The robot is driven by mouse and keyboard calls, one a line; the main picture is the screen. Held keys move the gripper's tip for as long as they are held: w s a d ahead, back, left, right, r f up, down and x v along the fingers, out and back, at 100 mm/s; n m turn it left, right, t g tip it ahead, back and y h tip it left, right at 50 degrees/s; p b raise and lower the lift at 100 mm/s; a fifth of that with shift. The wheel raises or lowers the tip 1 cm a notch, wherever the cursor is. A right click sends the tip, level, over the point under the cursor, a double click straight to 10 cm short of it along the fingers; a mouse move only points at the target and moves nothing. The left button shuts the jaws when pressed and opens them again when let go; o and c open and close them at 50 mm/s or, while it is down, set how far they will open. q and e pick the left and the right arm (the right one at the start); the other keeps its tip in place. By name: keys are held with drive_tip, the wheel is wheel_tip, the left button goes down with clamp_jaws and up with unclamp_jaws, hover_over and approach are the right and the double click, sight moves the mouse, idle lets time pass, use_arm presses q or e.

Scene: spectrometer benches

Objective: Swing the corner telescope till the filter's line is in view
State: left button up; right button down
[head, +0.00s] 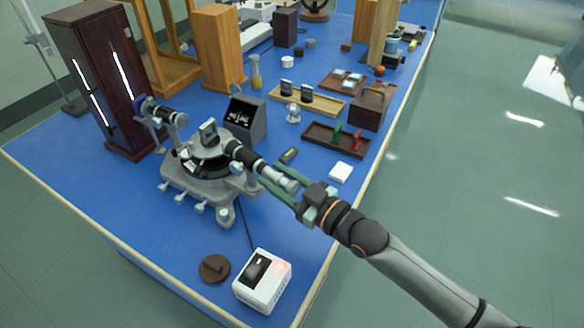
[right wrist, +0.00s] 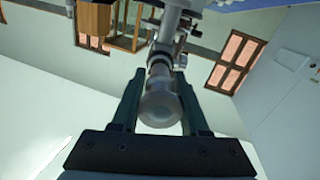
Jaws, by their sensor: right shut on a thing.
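The corner spectrometer (head: 190,180) stands on the blue bench, with a round table and a small dark-faced block (head: 208,131) on top. Its telescope (head: 244,156), a black and silver tube, points towards the lower right. My right gripper (head: 275,180) is shut around the telescope's eyepiece end, one green finger on each side. In the right wrist view the round eyepiece (right wrist: 160,108) lies between the fingers. The collimator (head: 165,115) points at a dark cabinet (head: 95,75) with bright slits. A small screen (head: 245,118) behind shows white writing that seems to read "NO LINE". My left gripper is out of view.
A white box (head: 263,281) with a red light and a brown disc (head: 214,267) are near the front corner. A white block (head: 340,172) and a dark tray (head: 337,139) with green and red pieces lie beyond the telescope.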

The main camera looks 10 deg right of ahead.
drive_tip(key=shift+s+a+m+t+h+p, duration=0.3)
drive_tip(key=shift+s+a+h+p, duration=0.1)
drive_tip(key=shift+a+p, duration=0.1)
drive_tip(key=shift+w+d, duration=0.1)
drive_tip(key=c, duration=0.6)
unclamp_jaws()
drive_tip(key=b+v, duration=0.1)
drive_tip(key=v, duration=1.1)
drive_tip(key=shift+s+d, duration=0.2)
